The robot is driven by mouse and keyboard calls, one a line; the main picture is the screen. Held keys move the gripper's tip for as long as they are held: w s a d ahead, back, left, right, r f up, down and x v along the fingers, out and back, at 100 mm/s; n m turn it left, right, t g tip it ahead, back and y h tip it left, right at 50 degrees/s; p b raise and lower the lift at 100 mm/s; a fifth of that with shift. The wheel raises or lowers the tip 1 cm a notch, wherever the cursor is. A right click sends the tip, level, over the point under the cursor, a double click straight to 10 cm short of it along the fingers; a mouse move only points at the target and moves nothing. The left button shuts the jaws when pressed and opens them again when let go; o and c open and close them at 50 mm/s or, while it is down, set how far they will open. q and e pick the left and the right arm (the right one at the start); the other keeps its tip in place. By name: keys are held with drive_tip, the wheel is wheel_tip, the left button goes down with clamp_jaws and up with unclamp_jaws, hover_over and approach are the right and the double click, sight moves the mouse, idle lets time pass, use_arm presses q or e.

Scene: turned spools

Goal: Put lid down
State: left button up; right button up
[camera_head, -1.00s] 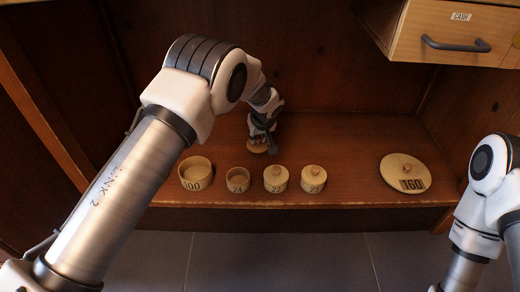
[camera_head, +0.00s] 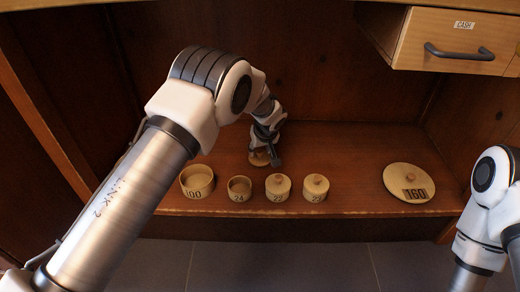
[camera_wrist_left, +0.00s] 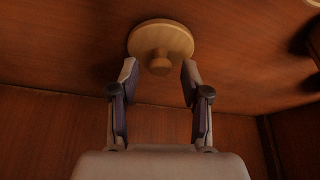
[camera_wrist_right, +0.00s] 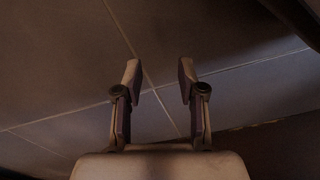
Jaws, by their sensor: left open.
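A small round wooden lid with a knob (camera_wrist_left: 160,40) lies on the shelf behind the pots. It shows in the head view (camera_head: 258,160), partly hidden by my left gripper. My left gripper (camera_wrist_left: 160,82) is open, its fingers on either side of the knob and apart from it in the wrist view. The small pot marked 24 (camera_head: 239,188) stands open on the shelf, in front and left of the lid. My right gripper (camera_wrist_right: 158,72) is open and empty over the grey tiled floor; its fingers are out of the head view.
An open pot marked 100 (camera_head: 197,181) stands left. Lidded pots marked 22 (camera_head: 278,189) and 23 (camera_head: 315,189) stand right of pot 24. A large lid marked 160 (camera_head: 410,184) lies farther right. A drawer (camera_head: 458,42) hangs above right.

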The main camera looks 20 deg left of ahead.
use_arm(q)
drive_tip(key=p+v, duration=0.4)
drive_tip(key=v, duration=0.6)
drive_tip(key=shift+r+p, duration=0.4)
drive_tip(key=shift+s, duration=0.1)
idle(0.3)
